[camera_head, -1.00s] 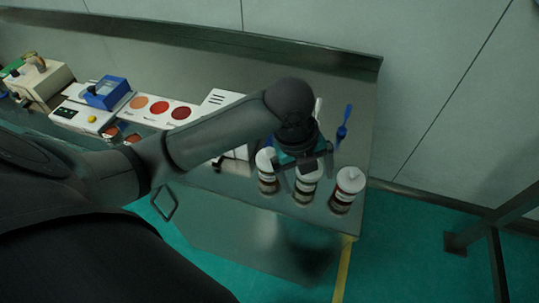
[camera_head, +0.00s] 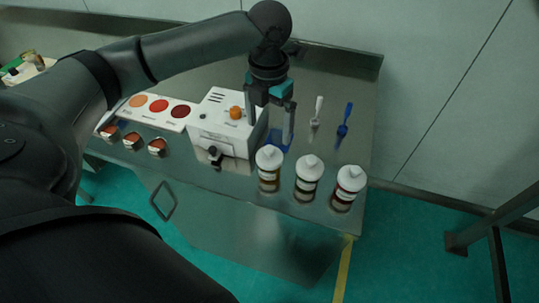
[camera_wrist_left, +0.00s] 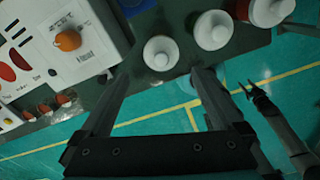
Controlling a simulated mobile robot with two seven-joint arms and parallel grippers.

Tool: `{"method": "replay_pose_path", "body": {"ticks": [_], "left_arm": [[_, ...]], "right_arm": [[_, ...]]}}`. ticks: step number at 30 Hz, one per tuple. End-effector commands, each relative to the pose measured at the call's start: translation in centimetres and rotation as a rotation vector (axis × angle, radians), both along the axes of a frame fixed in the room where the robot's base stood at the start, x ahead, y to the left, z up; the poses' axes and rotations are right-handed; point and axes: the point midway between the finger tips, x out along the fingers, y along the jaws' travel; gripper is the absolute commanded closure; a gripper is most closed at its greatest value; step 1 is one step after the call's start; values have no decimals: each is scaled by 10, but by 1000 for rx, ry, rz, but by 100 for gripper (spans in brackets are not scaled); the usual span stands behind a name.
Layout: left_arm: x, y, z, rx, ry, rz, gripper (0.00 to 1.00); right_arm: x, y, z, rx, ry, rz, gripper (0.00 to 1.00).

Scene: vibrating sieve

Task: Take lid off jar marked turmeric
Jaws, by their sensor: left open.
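Three jars with white lids stand upright in a row near the bench's front right: a left jar (camera_head: 269,168), a middle jar (camera_head: 308,179) and a right jar (camera_head: 346,189). All three lids are on. The labels are too small to read, so I cannot tell which jar is turmeric. My left gripper (camera_head: 270,128) is open and empty, behind and above the left jar, beside the white machine. In the left wrist view its fingers point towards the left jar's lid (camera_wrist_left: 160,52), apart from it. A dark forked end at the right there (camera_wrist_left: 256,88) may be my right gripper.
A white machine (camera_head: 222,135) with an orange knob stands left of the jars. A white spoon (camera_head: 316,116) and a blue spoon (camera_head: 345,122) lie behind them. Small containers (camera_head: 132,140) and a panel with coloured discs (camera_head: 162,108) are further left. The bench's right edge is close to the right jar.

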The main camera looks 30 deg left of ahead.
Motion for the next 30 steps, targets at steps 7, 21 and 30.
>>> {"method": "replay_pose_path", "body": {"ticks": [7, 21, 30], "left_arm": [[0, -1, -36, -1, -1, 0, 0], [-1, -2, -87, 0, -1, 1, 0], [0, -2, -90, 0, -3, -1, 2]], "right_arm": [[0, 0, -5, 0, 1, 0, 50], [-1, 0, -12, 0, 1, 1, 50], [-1, 0, -12, 1, 1, 2, 50]]}}
